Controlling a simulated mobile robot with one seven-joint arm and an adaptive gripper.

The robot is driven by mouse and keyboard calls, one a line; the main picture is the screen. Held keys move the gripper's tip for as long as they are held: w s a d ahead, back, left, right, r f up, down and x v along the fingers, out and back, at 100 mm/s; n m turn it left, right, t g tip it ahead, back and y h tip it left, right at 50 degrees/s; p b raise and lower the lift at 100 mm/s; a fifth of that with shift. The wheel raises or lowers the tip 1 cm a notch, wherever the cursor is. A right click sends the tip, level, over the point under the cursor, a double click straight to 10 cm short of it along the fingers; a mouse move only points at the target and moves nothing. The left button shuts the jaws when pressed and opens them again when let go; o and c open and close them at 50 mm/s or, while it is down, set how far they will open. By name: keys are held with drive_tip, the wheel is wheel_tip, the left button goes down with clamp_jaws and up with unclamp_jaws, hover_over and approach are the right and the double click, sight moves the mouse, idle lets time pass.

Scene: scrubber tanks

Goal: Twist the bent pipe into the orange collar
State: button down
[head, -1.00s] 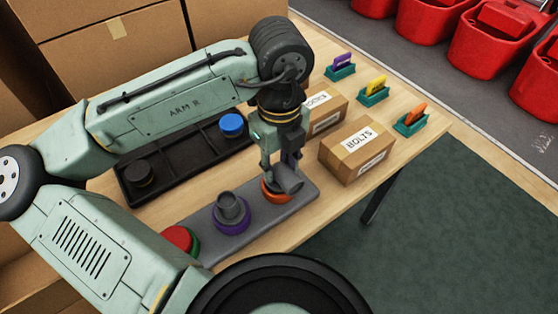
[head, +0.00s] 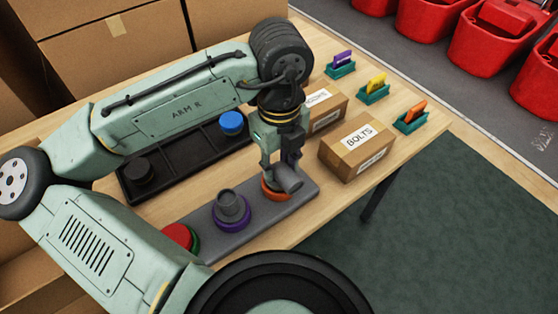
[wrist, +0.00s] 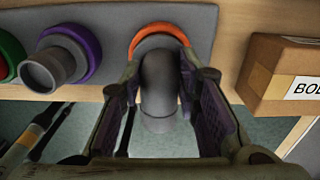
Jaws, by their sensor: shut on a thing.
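The bent pipe (head: 290,181) is a grey elbow. It stands at the orange collar (head: 273,193) on the right end of the grey base plate (head: 262,218). My gripper (head: 281,165) is over the collar from above, its fingers shut on the bent pipe. In the wrist view the pipe (wrist: 160,92) lies between the two fingers, its open end toward the bottom of the picture. The orange collar (wrist: 147,35) shows as an arc around the pipe's far side. The fingers and pipe hide the rest of the collar, so I cannot tell how deep the pipe sits.
A purple collar with a grey pipe (head: 231,208) and a red cap on a green collar (head: 181,236) stand left on the plate. A black tray (head: 185,160) holds a black cap (head: 139,171) and a blue cap (head: 231,122). A BOLTS box (head: 357,149) stands close on the right.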

idle(0.5)
drive_tip(key=shift+m, duration=0.8)
drive_tip(key=shift+f+m+p, duration=0.1)
drive_tip(key=shift+m+p, duration=0.25)
drive_tip(key=shift+m, duration=0.45)
drive_tip(key=shift+m, duration=0.7)
drive_tip(key=shift+m, duration=0.8)
